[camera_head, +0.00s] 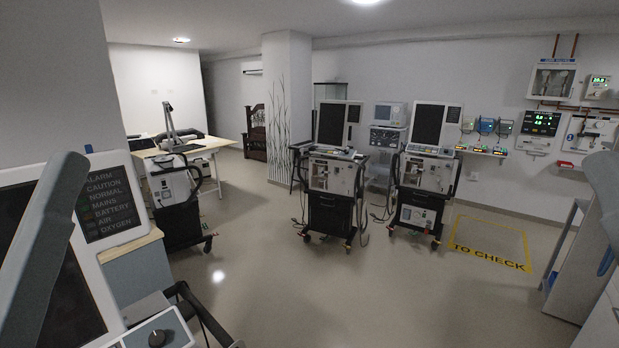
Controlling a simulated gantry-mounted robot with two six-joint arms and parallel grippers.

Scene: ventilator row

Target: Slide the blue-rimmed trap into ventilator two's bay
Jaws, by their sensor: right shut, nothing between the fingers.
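Several ventilators on carts stand in the room: one in the near left foreground (95,235), one by the desk (172,192), one in the middle (331,185) and one right of it (427,175). I cannot tell which is ventilator two, and no trap bay can be made out. I cannot make out a blue-rimmed trap.
A yellow floor outline marked TO CHECK (490,243) lies empty at the right. A pale cabinet (582,255) stands near the right edge. A desk (190,150) is at the back left. Wall monitors (540,123) hang at the back right. The middle floor is clear.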

